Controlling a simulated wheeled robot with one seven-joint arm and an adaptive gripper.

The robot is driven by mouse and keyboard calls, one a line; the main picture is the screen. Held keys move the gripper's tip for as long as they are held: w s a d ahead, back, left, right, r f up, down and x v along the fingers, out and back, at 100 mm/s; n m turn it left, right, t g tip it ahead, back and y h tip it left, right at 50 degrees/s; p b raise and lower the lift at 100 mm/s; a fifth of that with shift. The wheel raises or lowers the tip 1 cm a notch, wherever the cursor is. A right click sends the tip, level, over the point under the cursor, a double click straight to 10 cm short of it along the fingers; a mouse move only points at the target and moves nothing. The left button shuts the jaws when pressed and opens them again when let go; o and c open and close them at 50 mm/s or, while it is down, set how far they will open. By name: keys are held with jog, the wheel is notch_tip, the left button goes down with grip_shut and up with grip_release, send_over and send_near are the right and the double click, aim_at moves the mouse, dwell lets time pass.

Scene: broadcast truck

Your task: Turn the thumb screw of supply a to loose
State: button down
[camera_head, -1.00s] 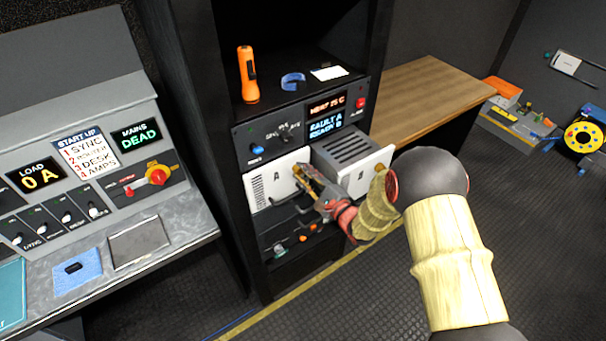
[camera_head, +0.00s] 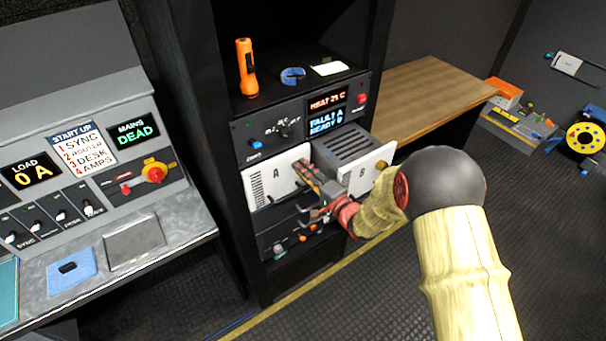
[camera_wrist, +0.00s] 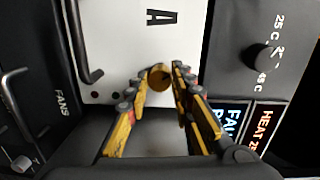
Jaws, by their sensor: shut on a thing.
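Supply A (camera_head: 270,180) is a white-faced module marked A in the rack, and its face also shows in the wrist view (camera_wrist: 125,40). Its thumb screw (camera_wrist: 159,77) is a round brass knob on that face. My gripper (camera_wrist: 159,82) is shut on the thumb screw, with one yellow finger on each side of it. In the head view my gripper (camera_head: 303,165) reaches the right edge of the supply's face and hides the screw.
Supply B (camera_head: 357,160) sticks out of the rack just right of my gripper. A display panel with knobs (camera_head: 300,118) is above, and a black handle (camera_wrist: 82,45) stands on supply A's face. An orange torch (camera_head: 246,68) stands on the shelf above.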

jog(key=n+b, duration=0.2)
jog(key=n, duration=0.1)
jog(key=shift+f+n, duration=0.15)
jog(key=shift+n, duration=0.15)
jog(key=n+b, duration=0.2)
jog(key=n, duration=0.1)
jog(key=shift+f+h, duration=0.1)
jog(key=shift+h, duration=0.3)
jog(key=n+b, duration=0.6)
jog(key=shift+f, duration=0.1)
jog(key=n+t+b, duration=0.1)
jog(key=n+b, duration=0.5)
jog(key=shift+h+b, duration=0.4)
jog(key=n+b, duration=0.2)
jog(key=shift+b, duration=0.35)
jog(key=shift+n, duration=0.4)
jog(key=c, duration=1.6)
grip_release()
jog(key=shift+r, duration=0.2)
jog(key=shift+o, duration=0.3)
